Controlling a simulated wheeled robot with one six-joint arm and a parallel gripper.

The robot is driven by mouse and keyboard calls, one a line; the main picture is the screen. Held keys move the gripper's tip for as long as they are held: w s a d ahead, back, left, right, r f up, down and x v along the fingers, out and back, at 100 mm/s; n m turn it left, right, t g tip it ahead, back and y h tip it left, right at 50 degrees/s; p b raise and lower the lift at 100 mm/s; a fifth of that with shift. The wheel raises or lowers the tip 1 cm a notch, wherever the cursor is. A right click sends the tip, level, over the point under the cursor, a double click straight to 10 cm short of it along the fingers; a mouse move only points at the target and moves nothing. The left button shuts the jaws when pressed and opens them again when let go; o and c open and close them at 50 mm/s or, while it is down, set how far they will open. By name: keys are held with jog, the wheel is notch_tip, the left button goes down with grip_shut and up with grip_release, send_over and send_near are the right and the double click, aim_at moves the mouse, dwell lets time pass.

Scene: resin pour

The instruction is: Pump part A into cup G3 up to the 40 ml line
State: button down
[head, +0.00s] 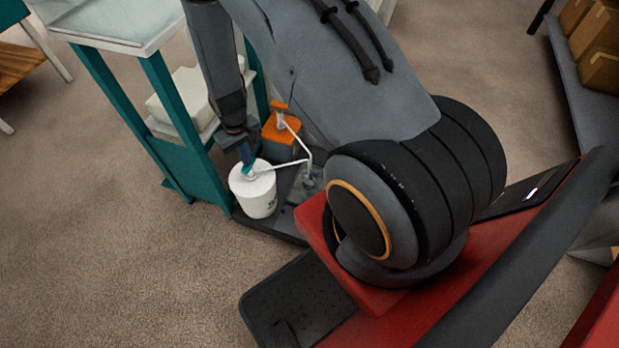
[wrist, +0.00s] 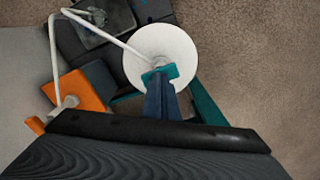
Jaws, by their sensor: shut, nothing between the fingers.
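A white round tub (head: 254,197) stands on a dark low base, with a teal pump head on top. In the wrist view the tub's white lid (wrist: 150,42) and the teal pump head (wrist: 172,72) show from above. My gripper (head: 249,167) is shut and empty, pointing down at the pump head; its fingertips (wrist: 160,80) overlap it and seem to touch it. A white spout (head: 288,164) runs right from the pump to a small clear cup-like thing (head: 311,177). Its label, lines and fill level are too small to read.
A teal-legged table (head: 172,125) is close on the left. Open carpet lies in front.

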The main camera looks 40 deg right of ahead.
jog(key=shift+f, duration=0.15)
jog(key=shift+r+p, duration=0.9)
jog(key=shift+r, duration=0.4)
jog(key=shift+f, duration=0.1)
